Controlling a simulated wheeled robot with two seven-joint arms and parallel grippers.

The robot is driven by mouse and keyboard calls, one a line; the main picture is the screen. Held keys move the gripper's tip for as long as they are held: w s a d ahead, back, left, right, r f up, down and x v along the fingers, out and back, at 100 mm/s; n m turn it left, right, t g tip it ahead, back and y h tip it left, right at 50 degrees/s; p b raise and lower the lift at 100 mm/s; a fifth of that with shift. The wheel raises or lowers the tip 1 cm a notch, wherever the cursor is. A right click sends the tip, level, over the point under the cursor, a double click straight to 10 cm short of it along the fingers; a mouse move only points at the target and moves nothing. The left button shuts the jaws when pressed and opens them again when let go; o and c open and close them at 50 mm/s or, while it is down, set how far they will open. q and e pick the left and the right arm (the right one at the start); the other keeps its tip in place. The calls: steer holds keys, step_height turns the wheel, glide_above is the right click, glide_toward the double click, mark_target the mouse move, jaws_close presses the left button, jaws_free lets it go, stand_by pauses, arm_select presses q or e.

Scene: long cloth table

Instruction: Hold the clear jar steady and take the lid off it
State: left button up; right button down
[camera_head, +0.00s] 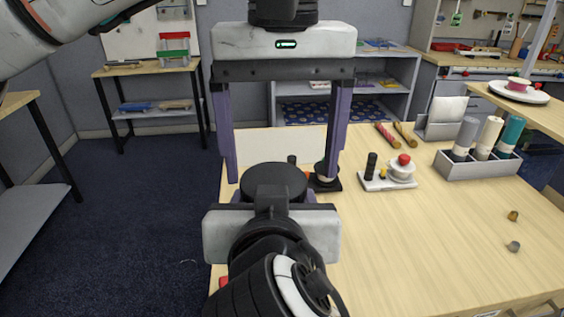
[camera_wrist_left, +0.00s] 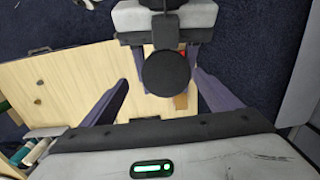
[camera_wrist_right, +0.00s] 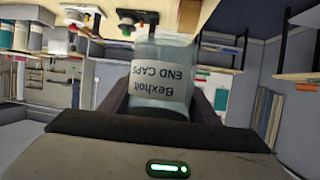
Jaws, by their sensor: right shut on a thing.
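The clear jar (camera_wrist_right: 160,58) carries a white label reading "Bexhold END CAPS" in the right wrist view. My right gripper (camera_wrist_right: 161,92) is shut on the jar, a finger on each side. In the head view my right gripper hides most of the jar. The round black lid (camera_head: 274,180) sits on top of it and also shows from above in the left wrist view (camera_wrist_left: 166,73). My left gripper (camera_head: 281,182) points down over the lid, open and empty. Its fingers stand on either side of the lid, with gaps; I cannot tell their exact height against it.
The pale wooden table (camera_head: 430,240) is mostly clear at front right. A white-based stand (camera_head: 388,183) with small parts and a grey rack (camera_head: 478,166) of rolls stand farther back. Two small loose pieces (camera_head: 513,216) lie at the right. A raised shelf (camera_head: 535,108) overhangs the right side.

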arm_select(q)
steer(key=shift+r, duration=1.6)
steer(key=shift+c, duration=0.2)
steer(key=r+m, duration=0.1)
steer(key=m, duration=0.1)
steer(key=r+m, duration=0.2)
steer(key=shift+s+a+r, duration=0.1)
steer(key=shift+a, duration=0.3)
step_height(320, 180, down, 7)
steer(key=shift+f, duration=0.15)
steer(key=c, duration=1.1)
steer(key=n, duration=0.6)
steer(key=shift+c, duration=0.2)
